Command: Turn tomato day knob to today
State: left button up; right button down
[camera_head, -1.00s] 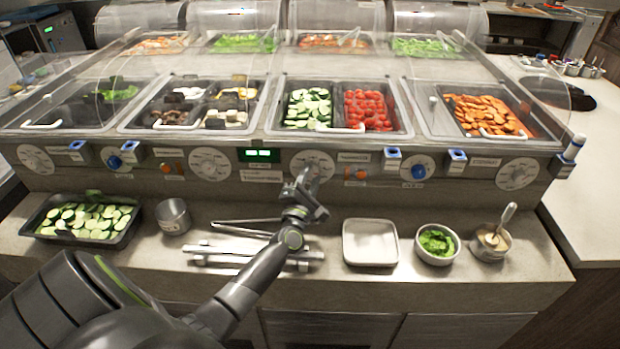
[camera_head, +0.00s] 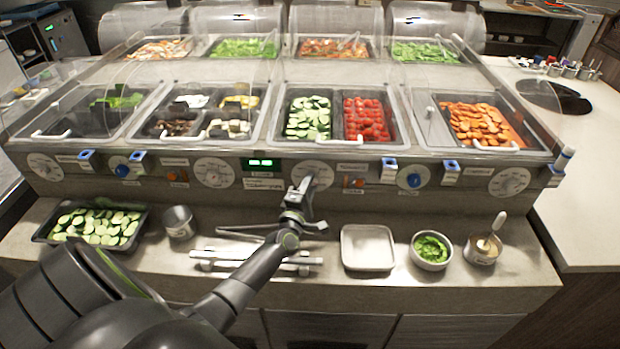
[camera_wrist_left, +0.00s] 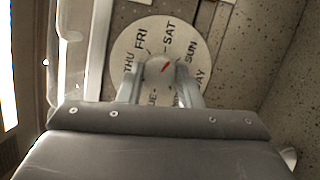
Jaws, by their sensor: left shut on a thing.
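The tomato day dial (camera_head: 325,170) is a round white disc on the front panel below the tomato well (camera_head: 366,118). In the left wrist view the dial (camera_wrist_left: 128,45) shows THU, FRI, SAT and SUN, with other day names partly hidden. My left gripper (camera_head: 304,188) reaches up to the dial, and in the left wrist view its fingers (camera_wrist_left: 160,82) are shut on the round grey knob (camera_wrist_left: 158,66) at the dial's centre. My right gripper is not in view.
A small green-lit display (camera_head: 262,163) sits left of the dial, its text too small to read. Similar dials (camera_head: 214,172) and blue knobs (camera_head: 414,181) line the panel. Below are a metal rack (camera_head: 255,262), a white tray (camera_head: 368,267) and a bowl of greens (camera_head: 431,265).

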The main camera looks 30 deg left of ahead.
pick_arm(q)
jog(key=shift+r+m+g+h+p, duration=0.15)
jog(key=shift+m+g+p, duration=0.15)
jog(key=shift+m+p, duration=0.85)
jog(key=shift+m+g+h+p, duration=0.15)
jog(key=shift+m+g+p, duration=0.15)
jog(key=shift+m+p, duration=0.85)
jog(key=o, duration=1)
jog(key=shift+c, duration=0.2)
